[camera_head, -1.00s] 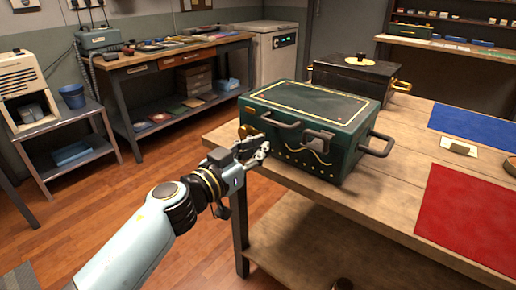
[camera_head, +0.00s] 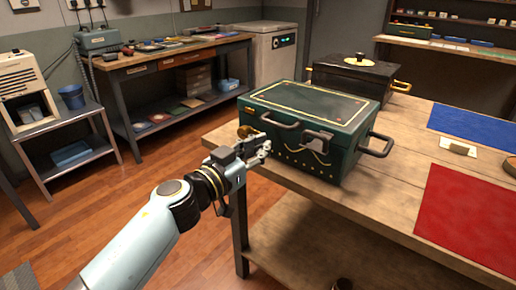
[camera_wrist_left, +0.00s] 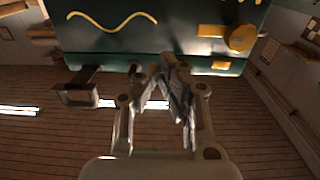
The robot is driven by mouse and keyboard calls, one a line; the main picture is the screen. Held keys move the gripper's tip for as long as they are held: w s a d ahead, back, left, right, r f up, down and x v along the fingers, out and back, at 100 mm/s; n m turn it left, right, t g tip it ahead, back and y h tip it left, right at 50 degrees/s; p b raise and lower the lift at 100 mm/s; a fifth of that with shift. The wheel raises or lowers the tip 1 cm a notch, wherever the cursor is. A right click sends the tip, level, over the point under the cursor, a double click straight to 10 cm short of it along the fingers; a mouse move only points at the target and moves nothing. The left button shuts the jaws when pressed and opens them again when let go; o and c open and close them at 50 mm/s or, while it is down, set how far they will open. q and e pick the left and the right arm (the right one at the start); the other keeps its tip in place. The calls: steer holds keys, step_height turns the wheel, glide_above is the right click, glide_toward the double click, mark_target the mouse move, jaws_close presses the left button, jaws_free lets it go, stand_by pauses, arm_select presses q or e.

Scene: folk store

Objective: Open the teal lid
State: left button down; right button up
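The dark teal chest (camera_head: 275,147) stands on the wooden table. Its teal lid (camera_head: 310,104), edged with a yellow line, lies flat and closed on top. A dark bar handle (camera_head: 281,122) and a clasp (camera_head: 318,141) show on the front, and a brass knob (camera_head: 247,131) at the left end. My left gripper (camera_head: 265,150) is just in front of the chest's front left part. In the left wrist view its fingertips (camera_wrist_left: 160,73) come together below the chest's front (camera_wrist_left: 180,35), with nothing clearly between them. My right gripper is out of view.
A black chest (camera_head: 352,82) with brass handles stands behind the teal one. A blue mat (camera_head: 470,126), a red mat (camera_head: 465,210) and a small block on a white card (camera_head: 458,149) lie to the right. Bare tabletop (camera_head: 385,190) is in front.

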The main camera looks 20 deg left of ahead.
mark_target(276, 125)
arm_select(q)
steer(key=shift+x, duration=3.15)
steer(key=shift+s+a+p, duration=0.15)
steer(key=shift+s+p, duration=0.2)
steer(key=shift+r+p, duration=1.3)
steer(key=shift+p, duration=0.15)
steer(key=shift+r, duration=0.1)
